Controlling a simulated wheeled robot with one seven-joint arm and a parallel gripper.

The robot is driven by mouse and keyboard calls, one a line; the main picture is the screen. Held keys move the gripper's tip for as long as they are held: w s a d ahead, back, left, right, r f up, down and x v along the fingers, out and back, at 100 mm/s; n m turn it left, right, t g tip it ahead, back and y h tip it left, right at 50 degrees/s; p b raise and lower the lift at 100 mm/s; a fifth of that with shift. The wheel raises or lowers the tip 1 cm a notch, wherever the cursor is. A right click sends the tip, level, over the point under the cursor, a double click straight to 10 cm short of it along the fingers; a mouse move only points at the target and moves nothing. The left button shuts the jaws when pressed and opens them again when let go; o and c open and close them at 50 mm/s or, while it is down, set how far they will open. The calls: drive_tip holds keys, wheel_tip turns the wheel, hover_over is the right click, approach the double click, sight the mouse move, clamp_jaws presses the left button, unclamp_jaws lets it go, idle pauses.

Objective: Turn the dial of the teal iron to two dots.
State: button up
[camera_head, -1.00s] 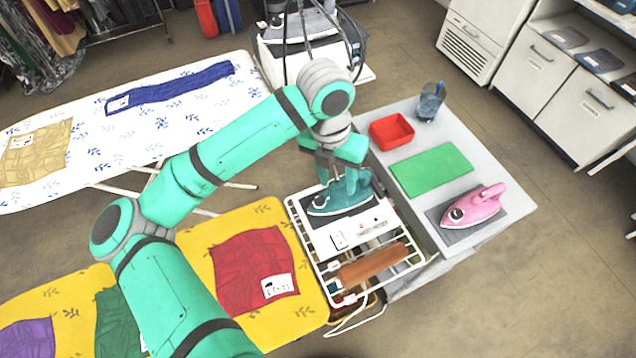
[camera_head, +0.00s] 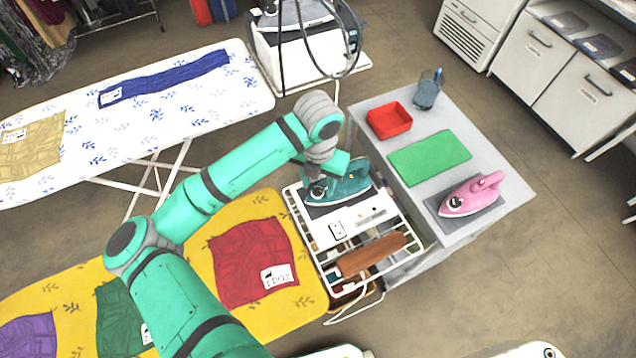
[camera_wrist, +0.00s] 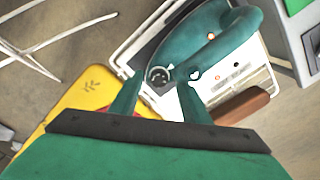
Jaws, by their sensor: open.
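The teal iron (camera_head: 344,188) rests on a dark pad on the white wire rack beside the yellow ironing board. It also shows in the wrist view (camera_wrist: 215,45), with its round dial (camera_wrist: 158,76) near the front of its body; the dial's setting is too small to read. My gripper (camera_wrist: 160,92) is open, its two teal fingers pointing toward the dial, one on each side of it in the picture. Whether they touch the dial I cannot tell. In the head view my gripper (camera_head: 318,180) is at the iron's left end, partly hidden by my wrist.
A pink iron (camera_head: 473,195), a green mat (camera_head: 430,158), a red tray (camera_head: 389,120) and a blue cup (camera_head: 427,92) stand on the grey table to the right. A red cloth (camera_head: 250,262) with a label lies on the yellow board (camera_head: 305,308). Cables hang behind the arm.

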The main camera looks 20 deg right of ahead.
drive_tip(key=shift+a+f, duration=0.1)
drive_tip(key=shift+f, duration=0.15)
drive_tip(key=c, duration=1.1)
drive_tip(key=shift+o, duration=0.2)
drive_tip(key=shift+m, duration=0.3)
drive_tip(key=m, duration=0.5)
drive_tip(key=shift+r, duration=0.1)
drive_tip(key=m, duration=0.6)
drive_tip(key=o, duration=1.1)
drive_tip(key=shift+c, duration=0.2)
